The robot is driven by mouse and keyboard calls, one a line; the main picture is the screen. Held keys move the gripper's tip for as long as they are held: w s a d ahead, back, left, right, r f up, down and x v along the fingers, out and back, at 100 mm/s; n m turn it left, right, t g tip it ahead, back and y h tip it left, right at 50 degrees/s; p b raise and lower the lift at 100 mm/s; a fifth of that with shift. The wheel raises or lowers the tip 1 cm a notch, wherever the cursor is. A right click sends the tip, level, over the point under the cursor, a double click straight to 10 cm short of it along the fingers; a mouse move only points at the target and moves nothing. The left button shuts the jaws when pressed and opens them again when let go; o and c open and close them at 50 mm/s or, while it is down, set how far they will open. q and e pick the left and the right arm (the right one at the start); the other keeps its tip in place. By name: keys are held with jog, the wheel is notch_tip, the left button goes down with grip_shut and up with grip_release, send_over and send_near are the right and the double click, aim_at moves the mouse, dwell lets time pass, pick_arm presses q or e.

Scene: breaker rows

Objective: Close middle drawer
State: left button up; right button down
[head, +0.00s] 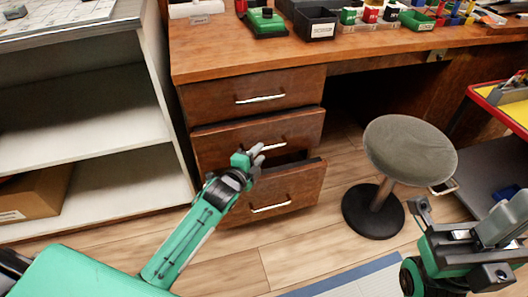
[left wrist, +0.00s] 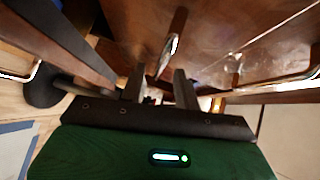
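The wooden desk has three stacked drawers at its left. The middle drawer (head: 215,146) stands out a little from the desk, with a silver bar handle. The bottom drawer (head: 300,186) also stands out, with a dark gap above its front. The top drawer (head: 215,98) looks flush. My left gripper (head: 257,151) is at the middle drawer's front, close to its handle, and hides part of it. In the left wrist view its two fingers (left wrist: 160,87) are apart, with a silver handle (left wrist: 168,52) beyond them; contact cannot be told. My right gripper (head: 465,212) is open and empty at lower right.
A round grey stool (head: 410,150) stands right of the drawers. A white shelf unit (head: 90,95) with a cardboard box (head: 35,192) is at left. Bins and parts stand on the desk top (head: 220,57). A yellow tray cart (head: 502,105) is at right.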

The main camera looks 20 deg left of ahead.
aim_at(264, 149)
pick_arm(q)
jog(key=shift+b+x, duration=0.55)
jog(key=shift+x, duration=1.45)
grip_shut()
